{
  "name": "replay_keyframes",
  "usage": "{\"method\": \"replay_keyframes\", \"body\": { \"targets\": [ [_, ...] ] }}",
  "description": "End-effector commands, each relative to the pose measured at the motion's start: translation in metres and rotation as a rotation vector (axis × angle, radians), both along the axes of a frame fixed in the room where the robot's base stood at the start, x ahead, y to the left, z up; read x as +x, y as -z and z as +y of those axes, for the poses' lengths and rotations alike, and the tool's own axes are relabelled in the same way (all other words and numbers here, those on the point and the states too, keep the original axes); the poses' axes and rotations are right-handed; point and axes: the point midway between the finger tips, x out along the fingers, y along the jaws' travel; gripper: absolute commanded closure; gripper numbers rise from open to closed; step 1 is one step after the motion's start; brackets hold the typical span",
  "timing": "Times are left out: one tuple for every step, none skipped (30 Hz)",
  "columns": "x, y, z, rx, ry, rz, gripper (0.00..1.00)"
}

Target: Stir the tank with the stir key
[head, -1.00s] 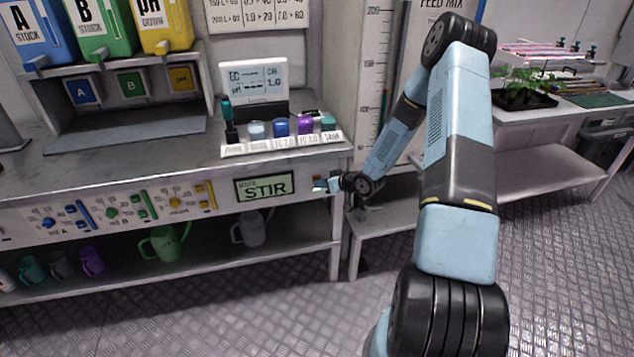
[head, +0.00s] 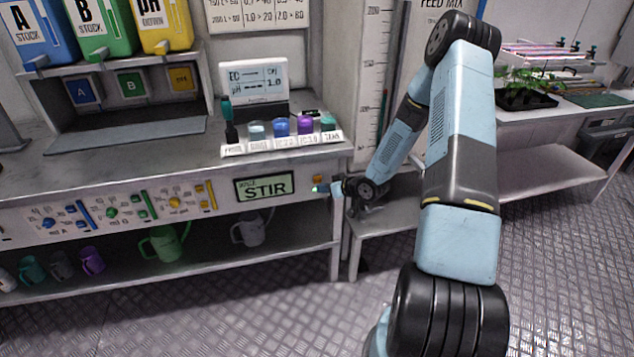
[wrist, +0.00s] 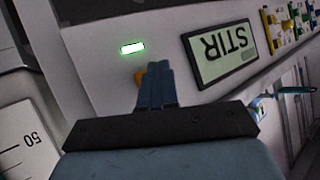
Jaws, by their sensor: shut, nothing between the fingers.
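A small orange key (head: 318,181), apparently the stir key, sits on the bench's front panel, right of the STIR display (head: 264,187). In the wrist view the key (wrist: 139,78) shows partly behind my fingers, and a green light (wrist: 132,48) glows beside it. My gripper (wrist: 158,66) is shut and empty, its tips close to the panel; I cannot tell whether they touch the key. In the head view my gripper (head: 328,189) reaches the panel from the right. The tank (head: 374,75), pale with a printed volume scale, stands behind my arm, which hides part of it.
A row of small labelled bottles (head: 281,127) and a meter (head: 254,80) stand on the bench top (head: 110,165). Jugs, including a green one (head: 165,243), stand on the shelf below. The floor in front is clear.

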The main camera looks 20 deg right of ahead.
Motion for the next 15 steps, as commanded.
{"method": "replay_keyframes", "body": {
  "targets": [
    [-0.005, 0.0, 0.0, 0.0, 0.0, 0.001, 1.0],
    [-0.007, 0.0, 0.0, 0.0, 0.0, 0.001, 1.0],
    [-0.011, 0.0, 0.0, 0.001, 0.001, 0.002, 1.0],
    [-0.013, 0.0, 0.0, 0.001, 0.001, 0.002, 1.0],
    [-0.015, 0.0, 0.0, 0.001, 0.0, 0.001, 1.0],
    [-0.018, 0.0, 0.0, 0.001, 0.0, 0.001, 1.0],
    [-0.021, 0.0, 0.0, 0.0, 0.0, 0.0, 1.0],
    [-0.023, 0.0, 0.0, -0.001, 0.0, 0.001, 1.0],
    [-0.026, 0.0, 0.0, -0.001, 0.0, 0.001, 1.0],
    [-0.029, 0.0, 0.0, 0.0, 0.0, 0.001, 1.0],
    [-0.031, 0.0, 0.0, 0.0, 0.0, 0.001, 1.0],
    [-0.034, 0.0, 0.0, 0.001, 0.0, 0.001, 1.0],
    [-0.036, 0.0, 0.0, 0.001, 0.0, 0.001, 1.0],
    [-0.037, 0.0, 0.0, 0.0, 0.0, 0.0, 1.0],
    [-0.039, -0.001, 0.0, 0.0, 0.0, 0.0, 1.0]
  ]
}}
